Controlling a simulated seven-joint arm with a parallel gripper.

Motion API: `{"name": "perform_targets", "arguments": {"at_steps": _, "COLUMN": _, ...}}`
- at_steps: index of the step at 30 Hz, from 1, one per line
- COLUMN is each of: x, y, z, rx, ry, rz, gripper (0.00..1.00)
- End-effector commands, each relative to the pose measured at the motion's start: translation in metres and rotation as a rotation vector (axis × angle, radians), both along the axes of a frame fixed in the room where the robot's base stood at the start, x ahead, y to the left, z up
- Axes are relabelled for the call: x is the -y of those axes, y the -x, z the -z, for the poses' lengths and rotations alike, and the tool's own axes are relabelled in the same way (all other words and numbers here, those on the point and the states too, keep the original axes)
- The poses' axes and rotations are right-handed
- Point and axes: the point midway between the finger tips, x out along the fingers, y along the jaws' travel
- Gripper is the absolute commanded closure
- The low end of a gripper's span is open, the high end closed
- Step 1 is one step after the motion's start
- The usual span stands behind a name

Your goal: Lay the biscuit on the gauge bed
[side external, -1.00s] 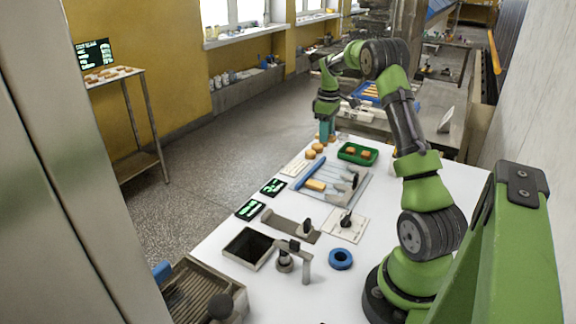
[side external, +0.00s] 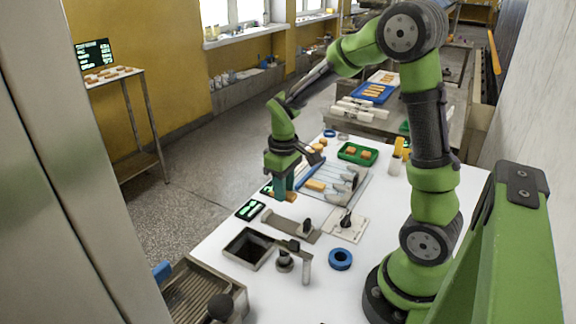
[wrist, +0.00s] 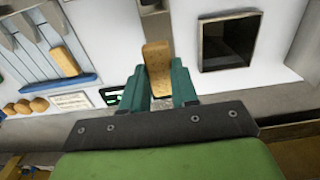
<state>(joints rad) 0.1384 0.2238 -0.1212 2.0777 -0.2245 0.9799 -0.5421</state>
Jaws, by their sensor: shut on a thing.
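My gripper (side external: 283,194) hangs over the near-left part of the white table, with its teal fingers shut on an orange-brown biscuit (side external: 291,196). In the wrist view the fingertips of my gripper (wrist: 158,78) press the biscuit (wrist: 157,57) from both sides, and it sticks out beyond them. A flat grey-brown strip with a dark-knobbed post (side external: 284,227), perhaps the gauge bed, lies just nearer the camera than the gripper. The biscuit appears above the table, apart from the strip; its exact height is unclear.
A dark square opening (side external: 248,246) with a pale frame lies near the strip; it also shows in the wrist view (wrist: 228,43). Beyond the gripper stand a lane rack with a blue bar (side external: 310,173) and a green tray (side external: 345,157). A blue ring (side external: 340,259) lies at right.

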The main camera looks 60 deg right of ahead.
Motion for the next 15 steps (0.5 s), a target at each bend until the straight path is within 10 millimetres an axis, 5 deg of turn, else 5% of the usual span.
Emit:
{"name": "perform_targets", "arguments": {"at_steps": 4, "x": 0.000, "y": 0.002, "z": 0.031, "rx": -0.008, "ry": -0.002, "rz": 0.003, "gripper": 0.88}}
{"name": "perform_targets", "arguments": {"at_steps": 15, "x": 0.000, "y": 0.001, "z": 0.076, "rx": -0.006, "ry": -0.002, "rz": 0.003, "gripper": 0.88}}
